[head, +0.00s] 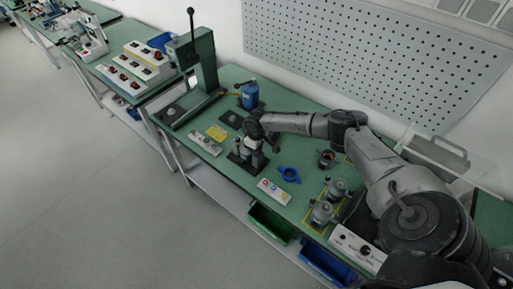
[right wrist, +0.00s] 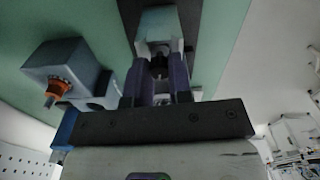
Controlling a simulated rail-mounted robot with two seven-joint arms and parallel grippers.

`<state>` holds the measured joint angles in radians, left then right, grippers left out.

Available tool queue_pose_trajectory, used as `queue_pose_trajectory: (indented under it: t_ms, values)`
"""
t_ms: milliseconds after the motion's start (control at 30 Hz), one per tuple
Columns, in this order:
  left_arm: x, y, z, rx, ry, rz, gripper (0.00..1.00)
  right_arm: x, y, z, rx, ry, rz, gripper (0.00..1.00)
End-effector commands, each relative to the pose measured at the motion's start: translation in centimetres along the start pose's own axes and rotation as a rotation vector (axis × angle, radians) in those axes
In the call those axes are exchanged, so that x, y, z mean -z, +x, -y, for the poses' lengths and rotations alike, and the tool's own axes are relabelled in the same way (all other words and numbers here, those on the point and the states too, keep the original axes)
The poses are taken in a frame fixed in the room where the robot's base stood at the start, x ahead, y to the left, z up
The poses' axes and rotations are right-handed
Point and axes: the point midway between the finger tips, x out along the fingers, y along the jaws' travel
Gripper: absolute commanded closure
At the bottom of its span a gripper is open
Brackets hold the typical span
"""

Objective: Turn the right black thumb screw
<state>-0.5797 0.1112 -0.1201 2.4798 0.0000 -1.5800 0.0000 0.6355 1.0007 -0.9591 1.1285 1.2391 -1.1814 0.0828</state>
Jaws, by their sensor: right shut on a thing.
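My right gripper (head: 253,139) reaches in from the right in the head view, over a grey fixture on a black base (head: 238,160). In the right wrist view its two dark purple fingers (right wrist: 161,82) are shut on a small dark piece, which I take to be the right black thumb screw. The piece is mostly hidden between the fingers. Just beyond the fingertips is a pale grey-green block (right wrist: 160,22) on a dark strip. I cannot make out a second thumb screw. My left gripper is not in view.
A blue-grey block with an orange knob (right wrist: 58,88) stands close beside the fingers in the wrist view. On the green table are a blue device (head: 249,95), a blue ring (head: 289,174), a button box (head: 274,192) and a tall lever press (head: 197,60).

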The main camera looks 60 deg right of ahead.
Motion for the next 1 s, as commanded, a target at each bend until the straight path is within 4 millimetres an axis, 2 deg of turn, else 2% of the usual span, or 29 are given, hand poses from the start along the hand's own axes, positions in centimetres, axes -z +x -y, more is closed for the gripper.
queue_pose_trajectory:
  t_ms: [267, 633, 667, 900, 1000]
  values:
    - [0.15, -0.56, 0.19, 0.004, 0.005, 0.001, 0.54, 0.01, -0.08, 0.05, 0.001, -0.210, 0.000, 1.00]
    - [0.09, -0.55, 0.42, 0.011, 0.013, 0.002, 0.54, 0.02, -0.04, 0.04, 0.000, -0.232, 0.000, 1.00]
    - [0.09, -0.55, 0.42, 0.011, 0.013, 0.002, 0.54, 0.02, -0.04, 0.04, 0.000, -0.232, 0.000, 0.77]
    - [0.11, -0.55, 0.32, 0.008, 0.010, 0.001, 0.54, 0.01, -0.03, 0.05, 0.000, -0.231, 0.000, 0.54]
    - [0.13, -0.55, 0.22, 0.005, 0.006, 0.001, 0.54, 0.01, -0.02, 0.05, 0.000, -0.231, 0.000, 0.54]
